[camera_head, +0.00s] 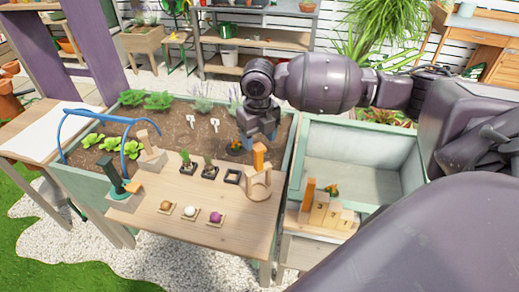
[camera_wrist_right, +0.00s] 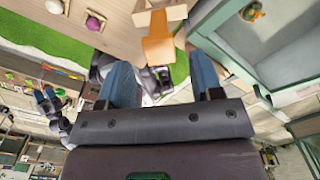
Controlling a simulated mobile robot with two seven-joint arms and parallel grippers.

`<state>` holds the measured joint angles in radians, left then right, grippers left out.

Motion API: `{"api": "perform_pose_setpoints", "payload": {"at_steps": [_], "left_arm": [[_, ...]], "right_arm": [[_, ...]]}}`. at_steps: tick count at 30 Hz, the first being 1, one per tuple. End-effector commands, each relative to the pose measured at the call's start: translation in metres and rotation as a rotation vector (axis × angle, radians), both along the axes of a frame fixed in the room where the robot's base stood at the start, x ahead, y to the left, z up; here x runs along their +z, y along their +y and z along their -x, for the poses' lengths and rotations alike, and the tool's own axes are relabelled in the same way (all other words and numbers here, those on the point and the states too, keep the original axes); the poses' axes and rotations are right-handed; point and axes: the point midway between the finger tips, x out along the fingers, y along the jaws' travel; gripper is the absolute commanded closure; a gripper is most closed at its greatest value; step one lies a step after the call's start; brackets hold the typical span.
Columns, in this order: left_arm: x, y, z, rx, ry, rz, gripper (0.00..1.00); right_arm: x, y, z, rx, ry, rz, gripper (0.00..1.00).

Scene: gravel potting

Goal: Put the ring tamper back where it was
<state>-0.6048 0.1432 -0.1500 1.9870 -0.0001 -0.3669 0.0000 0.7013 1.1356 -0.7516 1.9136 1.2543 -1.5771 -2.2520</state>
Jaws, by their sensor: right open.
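The ring tamper, as best I can tell, is the piece with the upright orange handle (camera_head: 259,158). The handle rises from a pale wooden frame (camera_head: 258,186) at the right end of the wooden table. The handle also shows in the right wrist view (camera_wrist_right: 158,42). My right gripper (camera_head: 258,137) is open just behind and above the handle. In the wrist view its blue fingers (camera_wrist_right: 162,80) are apart, with the handle ahead of the gap and nothing clearly held. A small dark arm with blue tips, probably my left gripper (camera_wrist_right: 46,100), is too small to read.
A pale green bin (camera_head: 360,180) and stepped wooden blocks (camera_head: 325,212) lie right. A planter bed (camera_head: 175,130) is behind.

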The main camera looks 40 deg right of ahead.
Motion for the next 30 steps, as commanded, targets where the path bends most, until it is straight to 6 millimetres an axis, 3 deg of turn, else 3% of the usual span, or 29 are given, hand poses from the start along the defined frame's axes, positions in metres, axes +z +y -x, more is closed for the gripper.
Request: {"api": "perform_pose_setpoints", "payload": {"at_steps": [3,10,30], "left_arm": [[0.004,0.0,-0.001,0.0,-0.004,0.0,0.41],[0.008,0.0,-0.002,0.0,-0.007,0.0,0.41],[0.011,-0.001,-0.006,-0.003,-0.016,0.0,0.41]], "right_arm": [[0.023,0.0,0.0,0.001,-0.003,0.0,0.4],[0.047,0.0,0.0,0.0,-0.001,-0.001,0.4],[0.051,0.0,0.0,0.0,0.001,-0.001,0.4]]}}
